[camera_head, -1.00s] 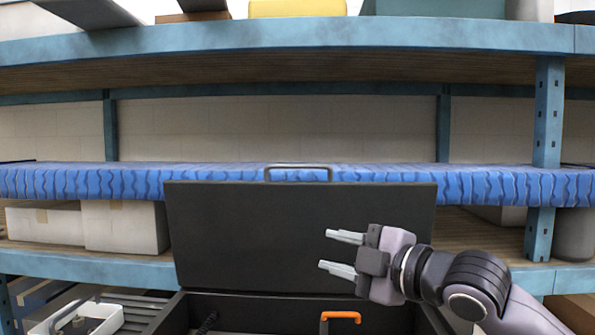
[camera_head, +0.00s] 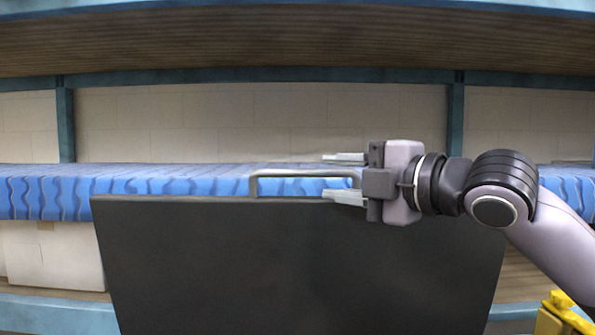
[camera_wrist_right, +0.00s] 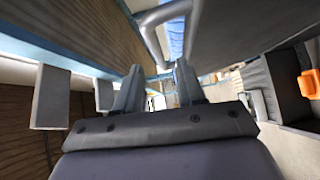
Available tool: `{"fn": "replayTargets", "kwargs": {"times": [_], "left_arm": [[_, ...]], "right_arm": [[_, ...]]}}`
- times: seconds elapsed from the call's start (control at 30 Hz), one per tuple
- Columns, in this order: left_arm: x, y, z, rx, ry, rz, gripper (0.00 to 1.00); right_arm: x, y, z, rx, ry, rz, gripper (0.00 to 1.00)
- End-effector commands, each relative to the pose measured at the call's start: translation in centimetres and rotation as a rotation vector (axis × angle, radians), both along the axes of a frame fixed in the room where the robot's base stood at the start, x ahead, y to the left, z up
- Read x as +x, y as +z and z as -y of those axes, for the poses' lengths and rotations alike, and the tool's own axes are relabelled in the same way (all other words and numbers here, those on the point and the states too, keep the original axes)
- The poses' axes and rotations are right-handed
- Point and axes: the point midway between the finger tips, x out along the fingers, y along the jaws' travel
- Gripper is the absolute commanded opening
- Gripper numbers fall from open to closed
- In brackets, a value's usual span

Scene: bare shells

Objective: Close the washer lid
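The lid (camera_head: 300,265) is a wide dark panel standing upright in the head view, its lower part cut off by the frame. A grey bar handle (camera_head: 290,174) rises from its top edge. My right gripper (camera_head: 344,177) points left at the handle's right end, open, with one finger above the bar and one below. In this view the bar's end appears between the fingers; I cannot tell whether they touch. In the right wrist view the handle (camera_wrist_right: 160,18) curves just beyond the two spread fingers (camera_wrist_right: 158,88), and the lid (camera_wrist_right: 235,30) is at right. My left gripper is not in view.
A shelf with a blue wavy-patterned edge (camera_head: 45,198) runs behind the lid. A white box (camera_head: 50,255) sits on the shelf level below, at left. A yellow object (camera_head: 562,315) is at the lower right. An orange object (camera_wrist_right: 308,83) shows in the right wrist view.

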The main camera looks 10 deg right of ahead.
Motion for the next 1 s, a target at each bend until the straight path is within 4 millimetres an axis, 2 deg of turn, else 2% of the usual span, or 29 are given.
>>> {"fn": "replayTargets", "kwargs": {"times": [0.17,0.4,0.6,0.97,1.0], "left_arm": [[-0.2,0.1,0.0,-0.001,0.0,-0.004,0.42],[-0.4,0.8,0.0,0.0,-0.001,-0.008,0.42],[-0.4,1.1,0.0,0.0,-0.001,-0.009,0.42],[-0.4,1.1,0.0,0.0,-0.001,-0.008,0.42],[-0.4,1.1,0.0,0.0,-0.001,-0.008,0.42]], "right_arm": [[0.8,0.1,-0.6,0.001,0.002,-0.001,0.39],[3.7,0.1,-2.6,0.002,0.001,-0.001,0.39],[5.5,-0.1,-3.7,0.001,0.0,0.0,0.39],[5.9,-0.2,-4.0,0.001,0.0,0.001,0.39],[5.9,-0.2,-4.0,0.001,0.0,0.001,0.29]]}}
